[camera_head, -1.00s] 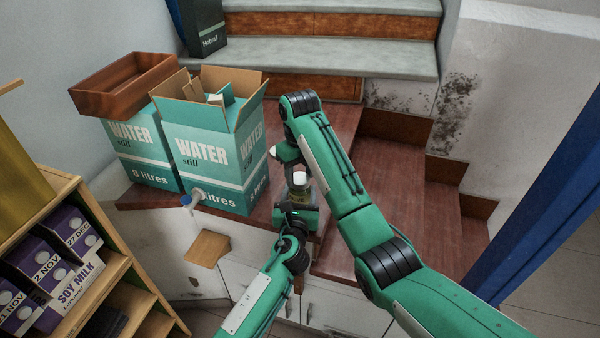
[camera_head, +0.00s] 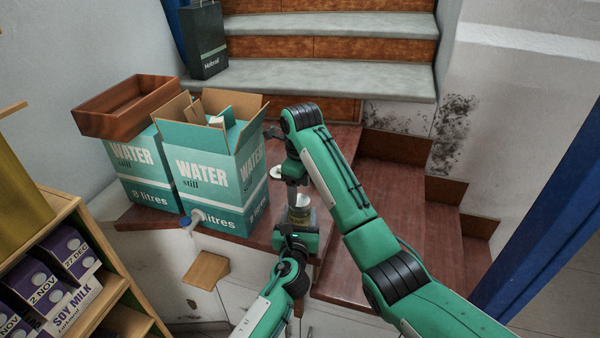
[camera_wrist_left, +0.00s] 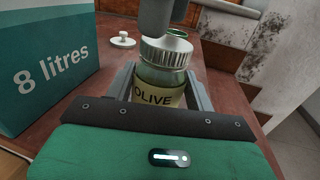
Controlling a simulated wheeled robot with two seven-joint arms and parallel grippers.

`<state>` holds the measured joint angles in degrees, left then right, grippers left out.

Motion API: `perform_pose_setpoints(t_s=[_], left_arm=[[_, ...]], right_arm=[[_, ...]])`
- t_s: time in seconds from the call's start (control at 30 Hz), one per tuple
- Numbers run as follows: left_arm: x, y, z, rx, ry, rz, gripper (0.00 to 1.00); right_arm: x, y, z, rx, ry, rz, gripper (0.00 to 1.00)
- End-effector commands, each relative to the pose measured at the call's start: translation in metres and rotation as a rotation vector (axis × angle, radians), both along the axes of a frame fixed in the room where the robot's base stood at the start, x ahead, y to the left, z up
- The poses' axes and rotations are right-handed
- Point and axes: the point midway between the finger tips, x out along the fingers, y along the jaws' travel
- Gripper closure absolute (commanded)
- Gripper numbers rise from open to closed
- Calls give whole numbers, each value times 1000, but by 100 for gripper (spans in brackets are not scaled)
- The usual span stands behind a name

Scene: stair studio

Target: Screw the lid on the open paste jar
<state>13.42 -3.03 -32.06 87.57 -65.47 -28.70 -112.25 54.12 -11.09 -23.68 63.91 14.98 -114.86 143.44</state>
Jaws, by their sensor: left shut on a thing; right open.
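A glass jar with an OLIVE label (camera_wrist_left: 158,92) stands upright between the fingers of my left gripper (camera_wrist_left: 160,90), which is shut on it. The jar (camera_head: 299,214) also shows in the head view near the counter's front edge. A silver ribbed lid (camera_wrist_left: 166,50) sits on the jar's mouth, looking slightly tilted; I cannot tell whether its thread is engaged. My right gripper (camera_wrist_left: 162,14) is open, its grey fingers pointing down just above or at the lid. In the head view the right gripper (camera_head: 292,186) is partly hidden by its own arm.
A white knobbed disc (camera_wrist_left: 122,40) lies on the wooden counter (camera_wrist_left: 215,65) behind the jar. A green ring (camera_wrist_left: 178,32) shows partly behind the lid. A large water carton (camera_head: 212,178) stands close on the left. Wooden steps (camera_head: 420,220) lie to the right.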

Motion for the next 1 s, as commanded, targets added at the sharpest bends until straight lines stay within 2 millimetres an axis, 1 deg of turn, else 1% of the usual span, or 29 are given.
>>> perform_pose_setpoints(t_s=[0.2,0.4,1.0], left_arm=[[0,0,0,0,0,1,100],[0,0,0,0,0,1,100],[0,0,0,0,0,1,100]], right_arm=[[3,2,15,-5,-32,398,36],[5,6,26,-24,-54,779,36],[3,11,47,-83,-76,1904,36]])
